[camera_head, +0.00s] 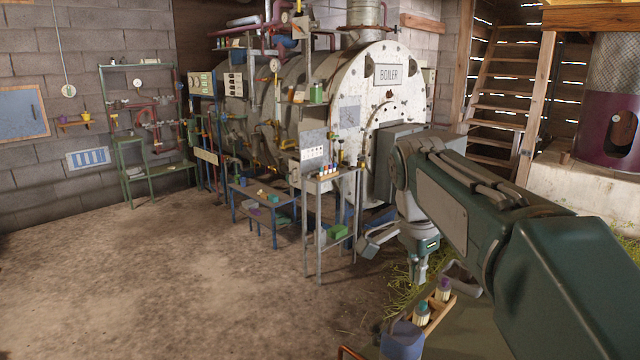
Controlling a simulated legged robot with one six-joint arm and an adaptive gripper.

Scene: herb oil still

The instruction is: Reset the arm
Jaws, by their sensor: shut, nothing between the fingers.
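My arm reaches in from the lower right, extends toward the boiler and bends down at its far end. My gripper (419,270) hangs below the wrist, pointing down, with its fingers together and nothing seen between them. It is small in the picture, above a patch of straw and apart from the small metal table to its left. The far side of the gripper is hidden.
A wooden tray (436,318) holds a purple-capped bottle (445,285) and a teal-capped bottle (421,313), near a blue container (402,341). The white boiler (364,110), metal table (327,184) and blue bench (262,205) stand behind. Floor (170,270) at left is clear.

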